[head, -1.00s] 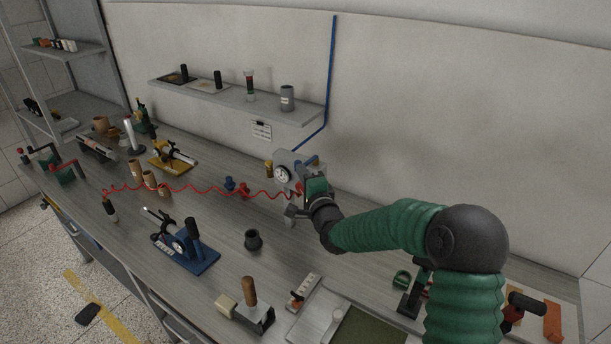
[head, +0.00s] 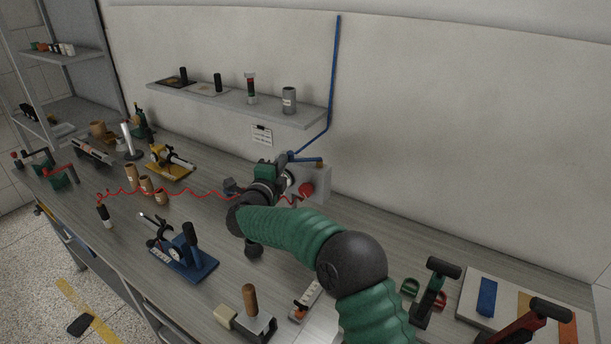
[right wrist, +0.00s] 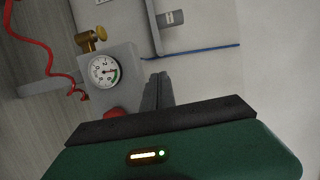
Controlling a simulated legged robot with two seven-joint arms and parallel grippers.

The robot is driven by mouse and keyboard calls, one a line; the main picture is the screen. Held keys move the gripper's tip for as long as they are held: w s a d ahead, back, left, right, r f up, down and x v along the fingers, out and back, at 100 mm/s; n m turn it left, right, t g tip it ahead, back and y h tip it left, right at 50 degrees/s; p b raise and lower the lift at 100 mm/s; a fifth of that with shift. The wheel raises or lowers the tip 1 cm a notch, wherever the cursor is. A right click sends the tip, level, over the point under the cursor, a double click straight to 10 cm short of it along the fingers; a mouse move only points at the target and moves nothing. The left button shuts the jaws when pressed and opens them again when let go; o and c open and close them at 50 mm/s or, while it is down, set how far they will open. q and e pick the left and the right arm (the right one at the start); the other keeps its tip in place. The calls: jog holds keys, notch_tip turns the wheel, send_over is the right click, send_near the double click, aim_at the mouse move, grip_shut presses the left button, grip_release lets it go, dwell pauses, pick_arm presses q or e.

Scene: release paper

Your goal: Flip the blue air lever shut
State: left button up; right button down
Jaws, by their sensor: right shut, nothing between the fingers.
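The grey air unit (head: 318,183) stands at the back of the bench against the wall, with a red knob (head: 306,190) on its front. A blue lever (head: 303,159) shows along its top, with a brass-coloured part at its right end. My right gripper (head: 284,162) is at the unit's left, partly covering it; whether it touches the lever cannot be told. In the right wrist view its fingers (right wrist: 158,80) are shut and empty, beside the unit's round gauge (right wrist: 104,72) and brass fitting (right wrist: 90,40). The lever cannot be made out there. My left gripper is not in view.
A blue pipe (head: 333,80) runs down the wall to the unit. A red coiled hose (head: 180,191) crosses the bench. A wall shelf (head: 225,101) hangs above. A blue fixture (head: 184,258) and a wooden-handled tool (head: 250,300) stand in front.

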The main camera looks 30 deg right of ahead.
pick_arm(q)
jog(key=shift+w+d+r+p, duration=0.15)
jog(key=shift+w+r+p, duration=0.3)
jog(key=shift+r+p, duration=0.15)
pick_arm(e)
jog(key=w+d, duration=0.1)
jog(key=w, duration=0.1)
jog(key=w+d, duration=0.1)
jog(key=w, duration=0.1)
jog(key=w+d, duration=0.1)
jog(key=w, duration=0.1)
jog(key=shift+w+d, duration=0.1)
jog(key=shift+w, duration=0.3)
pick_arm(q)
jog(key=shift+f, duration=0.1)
pick_arm(e)
jog(key=shift+f, duration=0.1)
dwell(0.6)
